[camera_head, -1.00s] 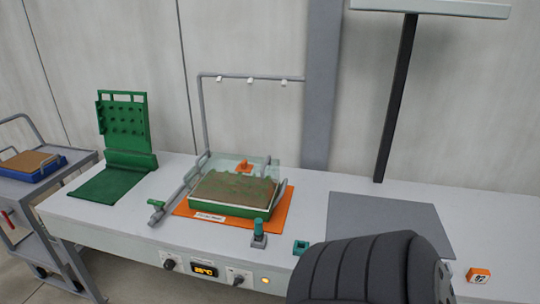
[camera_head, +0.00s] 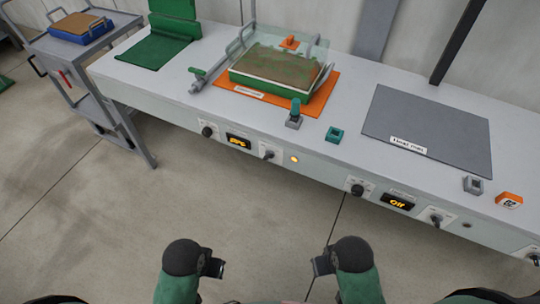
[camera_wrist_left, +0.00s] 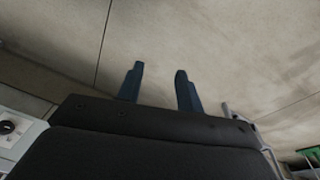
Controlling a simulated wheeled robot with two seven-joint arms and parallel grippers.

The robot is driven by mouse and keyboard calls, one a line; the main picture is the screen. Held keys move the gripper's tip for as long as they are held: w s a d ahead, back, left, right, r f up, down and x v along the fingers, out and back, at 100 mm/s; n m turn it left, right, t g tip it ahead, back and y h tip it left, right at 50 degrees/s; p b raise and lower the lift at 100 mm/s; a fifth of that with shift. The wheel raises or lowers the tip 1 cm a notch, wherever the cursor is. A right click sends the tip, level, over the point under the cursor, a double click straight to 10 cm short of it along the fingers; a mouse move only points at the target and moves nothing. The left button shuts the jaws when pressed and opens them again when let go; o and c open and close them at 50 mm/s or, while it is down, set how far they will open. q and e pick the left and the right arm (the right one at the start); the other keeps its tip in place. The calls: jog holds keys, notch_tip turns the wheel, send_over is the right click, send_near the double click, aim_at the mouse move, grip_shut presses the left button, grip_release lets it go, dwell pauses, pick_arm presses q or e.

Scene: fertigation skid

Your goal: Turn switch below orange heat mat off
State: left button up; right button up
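The orange heat mat (camera_head: 318,104) lies on the bench under a green tray of brown soil (camera_head: 280,65). On the bench's front panel below it are a dark knob (camera_head: 207,130), a lit orange display (camera_head: 238,142), a small dark switch (camera_head: 268,154) and a glowing amber lamp (camera_head: 294,159). The switch's marks are too small to read. My left gripper (camera_head: 215,268) is low in front of the bench, well away from the switch; its fingers (camera_wrist_left: 160,80) are apart and empty in the left wrist view. My right gripper (camera_head: 319,266) is beside it, also away from the panel; its finger gap is unclear.
A grey mat (camera_head: 430,120) has its own panel with a display (camera_head: 397,202) reading Off and a similar switch (camera_head: 437,218). A trolley (camera_head: 75,50) stands at the left. Bare floor (camera_head: 120,220) lies between me and the bench.

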jog(key=shift+w+d+r, duration=0.1)
jog(key=shift+w+d, duration=0.05)
